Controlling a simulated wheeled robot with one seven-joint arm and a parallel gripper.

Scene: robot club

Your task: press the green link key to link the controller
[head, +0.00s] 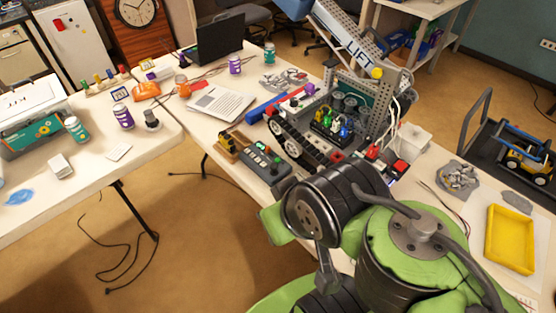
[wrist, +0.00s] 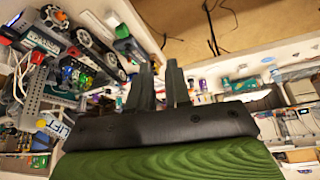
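The controller (head: 262,158) is a dark grey box with small coloured keys, lying on the near edge of the workbench, left of the wheeled LIFT robot (head: 345,110). Its green link key is too small to tell apart surely. In the wrist view a dark box with a green part (wrist: 130,48), seemingly the controller, lies just beyond the fingers, up and left. My gripper (wrist: 160,66) shows two dark fingers with a narrow gap between them and nothing held. It is apart from the box. In the head view my arm hides the gripper.
An open notebook (head: 218,103) and a blue bar (head: 265,106) lie behind. A yellow tray (head: 509,240) is at the right. Open floor (head: 190,225) lies between this bench and the left table (head: 95,180).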

